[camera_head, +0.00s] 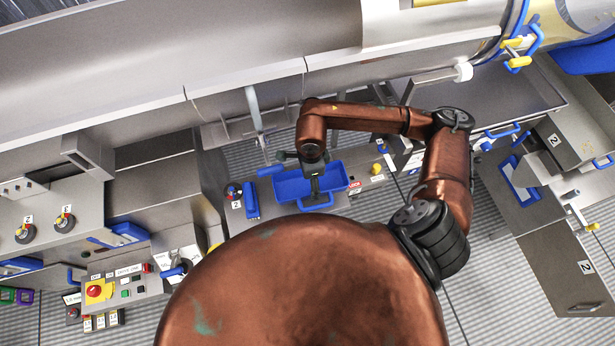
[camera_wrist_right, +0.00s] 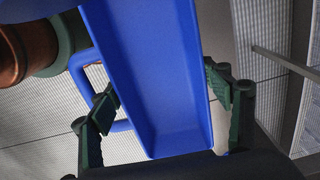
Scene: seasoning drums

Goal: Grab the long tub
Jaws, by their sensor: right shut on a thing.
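The long tub (camera_head: 290,190) is a blue open trough with loop handles, low at the middle of the head view. My right gripper (camera_head: 315,190) is over the tub and shut on it. In the right wrist view the tub (camera_wrist_right: 160,75) runs from the top down between the two dark green fingers of my right gripper (camera_wrist_right: 165,98). A blue loop handle (camera_wrist_right: 120,126) shows beside the left finger. The exact contact is partly hidden by the tub. My left gripper is not in view.
A grey machine wall (camera_head: 240,60) runs along the back. A control box with a red button (camera_head: 94,291) is at lower left. Grey cabinets with blue handles (camera_head: 545,240) stand at right. Ridged floor (camera_head: 350,225) shows between the machines.

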